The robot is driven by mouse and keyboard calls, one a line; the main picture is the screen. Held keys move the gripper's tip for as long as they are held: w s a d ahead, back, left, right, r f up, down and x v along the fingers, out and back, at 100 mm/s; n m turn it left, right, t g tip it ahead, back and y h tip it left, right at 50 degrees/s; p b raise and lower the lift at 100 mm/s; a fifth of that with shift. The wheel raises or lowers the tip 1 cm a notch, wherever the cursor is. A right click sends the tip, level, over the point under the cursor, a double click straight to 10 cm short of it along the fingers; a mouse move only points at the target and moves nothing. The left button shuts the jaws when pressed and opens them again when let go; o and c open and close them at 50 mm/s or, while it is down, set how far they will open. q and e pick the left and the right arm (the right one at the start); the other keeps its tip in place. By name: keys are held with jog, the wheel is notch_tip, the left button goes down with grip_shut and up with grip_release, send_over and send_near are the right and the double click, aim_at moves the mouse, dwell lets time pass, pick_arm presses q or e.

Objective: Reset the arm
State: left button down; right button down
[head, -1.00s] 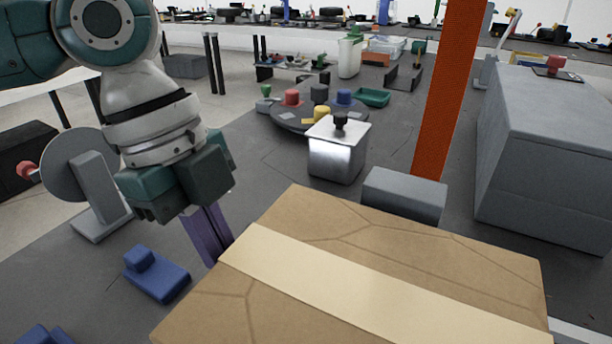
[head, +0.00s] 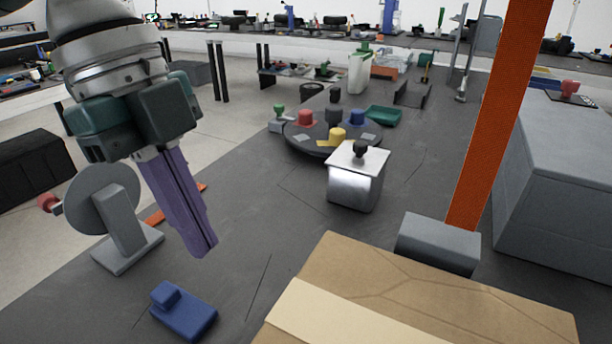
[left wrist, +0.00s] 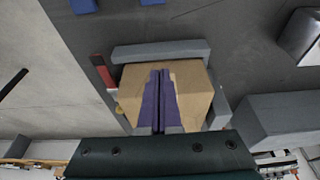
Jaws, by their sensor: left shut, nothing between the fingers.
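My left gripper (head: 205,252) hangs at the left of the head view, its purple fingers shut together with nothing between them. The fingers point down above the dark grey table (head: 250,225), left of the cardboard box and above a blue block-shaped part (head: 184,312). In the left wrist view the closed purple fingers (left wrist: 160,80) show in front of a cardboard box (left wrist: 195,85). My right gripper is in neither current view.
A cardboard box (head: 430,290) fills the front right. A grey block (head: 438,243) with an orange post (head: 497,120) stands behind it. A silver box with a black knob (head: 354,178), a round tray of coloured knobs (head: 330,140) and a grey disc stand (head: 118,220) are nearby.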

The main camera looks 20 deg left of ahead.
pick_arm(q)
jog(key=s+d+r+n+t+p, duration=0.1)
jog(key=d+n+p, duration=0.1)
jog(key=d+p, duration=0.1)
jog(key=s+d+r+n+p, duration=0.1)
jog(key=s+d+n+p, duration=0.1)
jog(key=d+p, duration=0.1)
jog(key=s+d+r+n+t+h+p, duration=0.1)
jog(key=d+p, duration=0.1)
jog(key=d, duration=0.1)
jog(key=shift+s+n+t+p, duration=0.3)
jog(key=shift+s+n+p, duration=0.05)
jog(key=shift+n+p, duration=0.05)
jog(key=s+a+r+n+t+y+p, duration=0.1)
jog(key=s+a+r+n+y+p, duration=0.35)
jog(key=s+a+n+p, duration=0.5)
notch_tip(320, 180, up, 37)
jog(key=w+d+n+p, duration=0.1)
jog(key=w+d+p, duration=0.1)
jog(key=p, duration=3.2)
jog(key=shift+w, duration=0.25)
jog(key=shift+f+n+h, duration=0.1)
jog(key=shift+n+h, duration=0.15)
